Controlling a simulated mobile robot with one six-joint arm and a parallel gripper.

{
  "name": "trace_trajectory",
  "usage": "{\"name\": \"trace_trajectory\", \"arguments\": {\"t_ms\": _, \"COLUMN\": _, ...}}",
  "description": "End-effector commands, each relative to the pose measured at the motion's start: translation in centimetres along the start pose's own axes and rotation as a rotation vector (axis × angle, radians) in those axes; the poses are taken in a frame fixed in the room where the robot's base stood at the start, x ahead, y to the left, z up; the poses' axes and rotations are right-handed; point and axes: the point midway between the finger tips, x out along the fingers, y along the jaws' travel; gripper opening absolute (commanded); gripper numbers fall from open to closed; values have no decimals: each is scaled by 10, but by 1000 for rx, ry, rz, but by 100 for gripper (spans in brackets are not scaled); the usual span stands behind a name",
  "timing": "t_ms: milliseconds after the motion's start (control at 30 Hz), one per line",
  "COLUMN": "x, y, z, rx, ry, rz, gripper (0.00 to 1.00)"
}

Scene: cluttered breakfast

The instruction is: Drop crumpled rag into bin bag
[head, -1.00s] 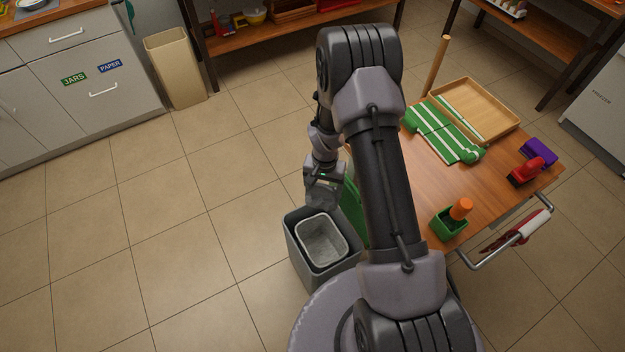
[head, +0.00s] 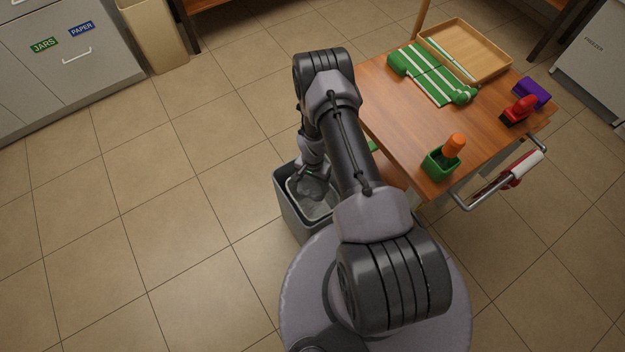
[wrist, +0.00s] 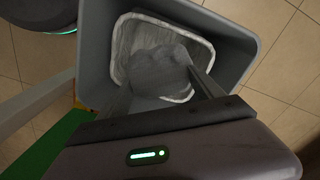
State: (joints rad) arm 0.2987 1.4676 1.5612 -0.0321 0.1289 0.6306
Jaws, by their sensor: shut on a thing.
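A grey crumpled rag (wrist: 160,72) is between the fingers of my gripper (wrist: 162,92) in the wrist view. My gripper is shut on it and holds it over the opening of the grey bin (wrist: 98,60). The pale bin bag (wrist: 203,52) lines the inside of the bin, its rim showing around the rag. In the head view the bin (head: 292,212) stands on the floor left of the wooden cart, and my gripper (head: 310,190) is over its mouth. The rag is hard to tell from the gripper there. The rag hides part of the bag's inside.
The wooden cart (head: 400,125) stands right of the bin. The floor on the left is clear.

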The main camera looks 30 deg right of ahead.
Motion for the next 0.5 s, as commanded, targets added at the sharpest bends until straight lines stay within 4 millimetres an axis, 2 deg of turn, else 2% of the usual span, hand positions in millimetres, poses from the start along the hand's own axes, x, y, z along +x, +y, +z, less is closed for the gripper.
{"name": "trace_trajectory", "arguments": {"t_ms": 33, "x": 17, "y": 0, "z": 0, "rx": 0, "ry": 0, "rz": 0, "gripper": 32}}
{"name": "trace_trajectory", "arguments": {"t_ms": 100, "x": 30, "y": 0, "z": 0, "rx": 0, "ry": 0, "rz": 0, "gripper": 32}}
{"name": "trace_trajectory", "arguments": {"t_ms": 500, "x": 89, "y": 0, "z": 0, "rx": -1, "ry": -1, "rz": 1, "gripper": 32}}
